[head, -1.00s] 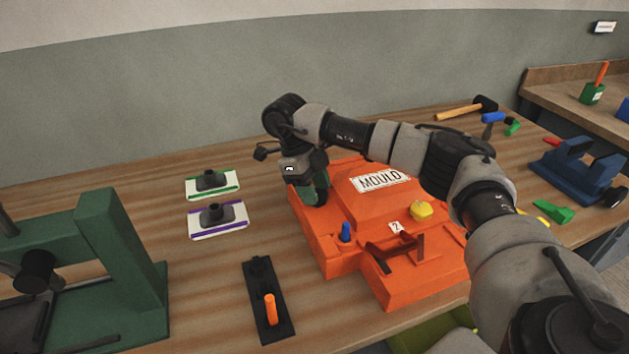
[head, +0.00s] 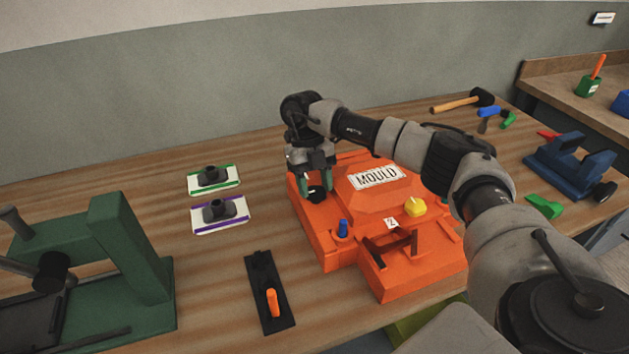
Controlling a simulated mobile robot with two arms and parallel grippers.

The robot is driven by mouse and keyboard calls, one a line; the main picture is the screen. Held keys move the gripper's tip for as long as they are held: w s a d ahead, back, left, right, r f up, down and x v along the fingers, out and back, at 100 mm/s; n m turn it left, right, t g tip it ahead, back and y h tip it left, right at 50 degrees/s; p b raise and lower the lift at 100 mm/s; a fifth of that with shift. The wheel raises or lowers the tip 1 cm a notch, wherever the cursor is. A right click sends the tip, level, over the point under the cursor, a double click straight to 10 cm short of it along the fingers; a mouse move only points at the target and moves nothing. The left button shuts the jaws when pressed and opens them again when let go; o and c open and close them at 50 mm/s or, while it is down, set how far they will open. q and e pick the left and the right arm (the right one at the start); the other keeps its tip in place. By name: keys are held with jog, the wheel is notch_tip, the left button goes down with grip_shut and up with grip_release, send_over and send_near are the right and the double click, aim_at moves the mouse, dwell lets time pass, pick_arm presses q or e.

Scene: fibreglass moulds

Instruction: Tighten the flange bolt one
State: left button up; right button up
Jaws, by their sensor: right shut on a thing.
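The orange mould (head: 345,196) with a "MOULD" label lies on the bench in the head view. My right gripper (head: 317,188) points down at the mould's far left corner. Its green-sided fingers are shut on a dark round piece (head: 316,195) at the flange, which looks like a bolt head or knob; the fingers partly hide it. I cannot read a number beside it. A blue bolt (head: 343,228) stands upright on the near left flange, apart from the gripper. My left gripper is not in view.
A yellow knob (head: 415,206) sits on the mould's right part. Left of the mould are two white plates with dark knobs, green-edged (head: 231,184) and purple-edged (head: 235,226), and a black holder (head: 259,270) with an orange peg. A green press frame (head: 128,250) stands at left.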

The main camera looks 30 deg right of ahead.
aim_at(315, 187)
jog(key=shift+r, duration=0.15)
dwell(0.3)
jog(key=o, duration=0.6)
jog(key=shift+o, duration=0.2)
jog(key=b+v, duration=0.1)
jog(key=v, duration=0.3)
jog(key=shift+w, duration=0.15)
jog(key=p+v, duration=0.1)
jog(key=v, duration=0.5)
jog(key=shift+r, duration=0.35)
jog(key=shift+f, duration=0.1)
